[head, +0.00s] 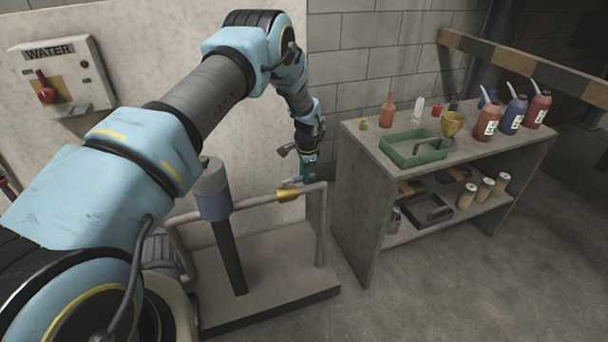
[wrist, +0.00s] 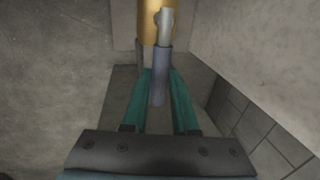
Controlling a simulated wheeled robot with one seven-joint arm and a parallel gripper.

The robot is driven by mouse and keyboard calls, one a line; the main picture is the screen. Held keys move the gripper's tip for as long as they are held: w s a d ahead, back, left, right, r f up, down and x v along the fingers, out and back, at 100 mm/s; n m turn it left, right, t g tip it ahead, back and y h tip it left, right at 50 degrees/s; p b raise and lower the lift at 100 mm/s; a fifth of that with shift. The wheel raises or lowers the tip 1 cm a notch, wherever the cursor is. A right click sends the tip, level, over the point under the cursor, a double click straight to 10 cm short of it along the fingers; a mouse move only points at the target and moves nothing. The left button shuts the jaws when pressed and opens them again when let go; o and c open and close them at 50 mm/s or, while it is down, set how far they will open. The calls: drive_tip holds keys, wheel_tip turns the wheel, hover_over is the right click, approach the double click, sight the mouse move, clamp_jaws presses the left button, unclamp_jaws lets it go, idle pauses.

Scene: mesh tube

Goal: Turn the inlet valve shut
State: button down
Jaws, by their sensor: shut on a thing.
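The inlet valve is a brass body (head: 288,195) on a pale horizontal pipe (head: 255,203) in the head view. In the wrist view its brass body (wrist: 150,22) is at the top, with a pale lever (wrist: 166,28) ending in a blue-grey grip (wrist: 160,62). My gripper (head: 303,180) is just above the pipe by the valve in the head view. In the wrist view the teal fingers of my gripper (wrist: 160,78) are shut on the lever's blue-grey grip, one on each side. My fingers hide most of the lever in the head view.
A shelf unit (head: 348,190) stands right of the pipe, with a green tray (head: 383,148), bottles and a brass cup (head: 452,124) on top. A blue-grey cylinder on a post (head: 214,204) stands left of the valve. A WATER box (head: 80,55) hangs on the wall.

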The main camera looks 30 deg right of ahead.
drive_tip(key=shift+s, duration=0.15)
drive_tip(key=s+a+m+g+h, duration=0.1)
drive_tip(key=s+a+m, duration=0.1)
drive_tip(key=m, duration=0.7)
drive_tip(key=s+a+m+g+h+b, duration=0.1)
drive_tip(key=s+a+m, duration=0.1)
drive_tip(key=a+m, duration=0.3)
drive_tip(key=shift+s+a+m, duration=0.2)
drive_tip(key=shift+s+m, duration=0.15)
drive_tip(key=shift+m, duration=1.65)
drive_tip(key=shift+a, duration=0.1)
drive_tip(key=c, duration=0.7)
unclamp_jaws()
drive_tip(key=shift+g, duration=0.3)
drive_tip(key=shift+r, duration=0.1)
drive_tip(key=r, duration=0.3)
drive_tip(key=a+r+b, duration=0.1)
drive_tip(key=r, duration=0.3)
drive_tip(key=a+r+b, duration=0.1)
drive_tip(key=r, duration=0.2)
drive_tip(key=shift+w+r, duration=0.15)
drive_tip(key=shift+r, duration=0.05)
